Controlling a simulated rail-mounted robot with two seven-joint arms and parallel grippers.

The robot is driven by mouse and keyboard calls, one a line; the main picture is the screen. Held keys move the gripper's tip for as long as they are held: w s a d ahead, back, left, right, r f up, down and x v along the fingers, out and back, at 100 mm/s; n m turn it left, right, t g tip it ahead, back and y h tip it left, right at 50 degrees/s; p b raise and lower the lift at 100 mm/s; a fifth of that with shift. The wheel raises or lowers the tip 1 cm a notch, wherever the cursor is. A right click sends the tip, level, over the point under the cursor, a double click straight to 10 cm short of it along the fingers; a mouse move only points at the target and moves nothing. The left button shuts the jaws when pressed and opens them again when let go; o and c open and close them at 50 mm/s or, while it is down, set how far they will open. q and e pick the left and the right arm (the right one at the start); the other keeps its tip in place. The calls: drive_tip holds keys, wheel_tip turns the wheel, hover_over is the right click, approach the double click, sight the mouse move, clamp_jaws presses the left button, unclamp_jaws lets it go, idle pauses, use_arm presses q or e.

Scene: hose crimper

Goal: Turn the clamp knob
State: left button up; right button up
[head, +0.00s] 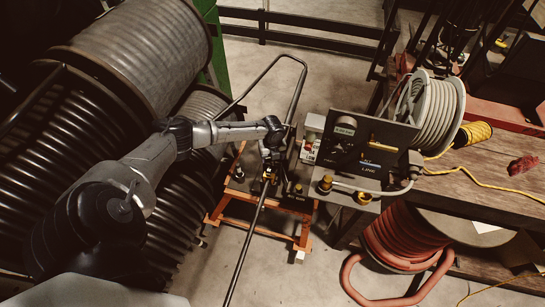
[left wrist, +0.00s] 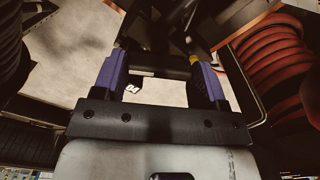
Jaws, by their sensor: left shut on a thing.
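My left gripper (head: 270,168) reaches in from the left in the head view and points down at the clamp on top of the orange stand (head: 262,229). In the left wrist view its two purple-padded fingers (left wrist: 157,62) stand apart around a dark part, which appears to be the clamp knob (left wrist: 150,60). The gripper is shut on it. The knob is dim in the wrist view and mostly hidden by the gripper in the head view. A dark hose (head: 247,240) passes the clamp and runs down towards the front. My right gripper is not in view.
The crimper machine (head: 365,145) with its dark panel stands just right of the gripper. A hose reel (head: 436,112) and a wooden bench (head: 480,165) lie further right. Large hose drums (head: 145,50) crowd the left. A red hose coil (head: 395,240) sits below the bench.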

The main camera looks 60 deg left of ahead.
use_arm(q)
drive_tip(key=shift+a+f, duration=0.1)
drive_tip(key=shift+f, duration=0.05)
idle(0.3)
drive_tip(key=o, duration=0.9)
drive_tip(key=shift+o, duration=0.2)
drive_tip(key=shift+r, duration=0.2)
wheel_tip(320, 180, up, 14)
drive_tip(key=p, duration=0.1)
drive_tip(key=shift+f, duration=0.15)
drive_tip(key=shift+f, duration=0.1)
